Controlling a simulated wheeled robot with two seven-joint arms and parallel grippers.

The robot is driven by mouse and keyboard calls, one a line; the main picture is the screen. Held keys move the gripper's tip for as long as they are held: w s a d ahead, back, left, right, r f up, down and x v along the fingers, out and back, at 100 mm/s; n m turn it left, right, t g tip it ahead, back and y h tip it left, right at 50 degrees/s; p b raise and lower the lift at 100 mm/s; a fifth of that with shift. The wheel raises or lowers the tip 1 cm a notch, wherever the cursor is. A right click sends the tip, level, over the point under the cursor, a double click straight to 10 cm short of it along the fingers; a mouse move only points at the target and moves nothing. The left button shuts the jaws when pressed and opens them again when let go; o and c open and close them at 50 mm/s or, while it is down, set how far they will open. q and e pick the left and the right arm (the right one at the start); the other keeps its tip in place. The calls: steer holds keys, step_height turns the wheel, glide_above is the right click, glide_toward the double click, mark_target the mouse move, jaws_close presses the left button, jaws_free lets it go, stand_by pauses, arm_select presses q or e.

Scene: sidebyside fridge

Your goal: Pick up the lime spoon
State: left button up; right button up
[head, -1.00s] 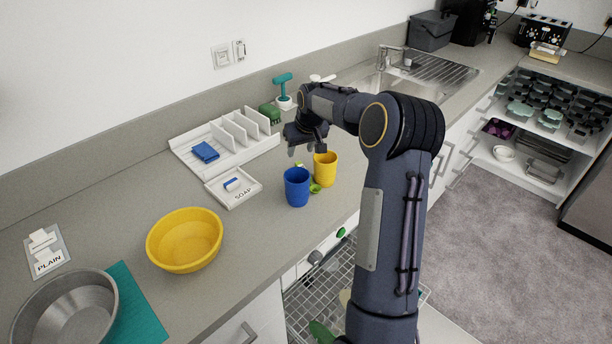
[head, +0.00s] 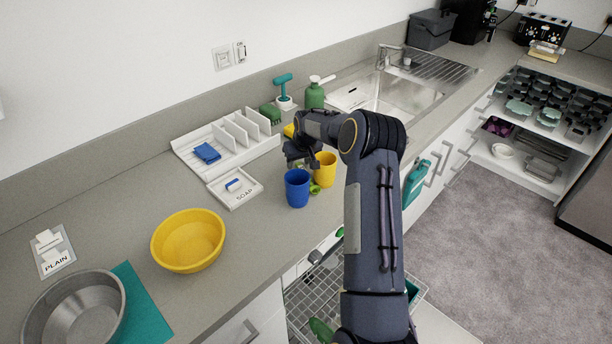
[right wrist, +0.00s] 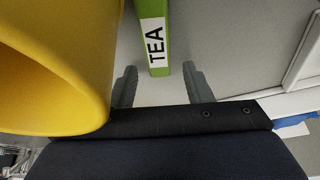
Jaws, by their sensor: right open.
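The lime spoon (right wrist: 154,35) shows in the right wrist view as a flat green strip labelled TEA. It lies ahead of and between the two fingers of my right gripper (right wrist: 159,67), which is open and empty. In the head view, a small lime piece (head: 315,189) shows between the blue cup (head: 297,188) and the yellow cup (head: 325,170); the rest is hidden. My right gripper (head: 302,164) is just behind the cups there. The yellow cup (right wrist: 50,65) is close on the left in the right wrist view. My left gripper is out of view.
A soap tray (head: 235,188) and a white rack (head: 225,145) stand left of the gripper. A yellow bowl (head: 188,240) and a metal bowl (head: 75,310) are nearer. A green bottle (head: 315,96) stands behind the arm. Below the counter edge is an open wire rack (head: 310,295).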

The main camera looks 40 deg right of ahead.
steer(key=shift+c, duration=0.4)
jaws_close()
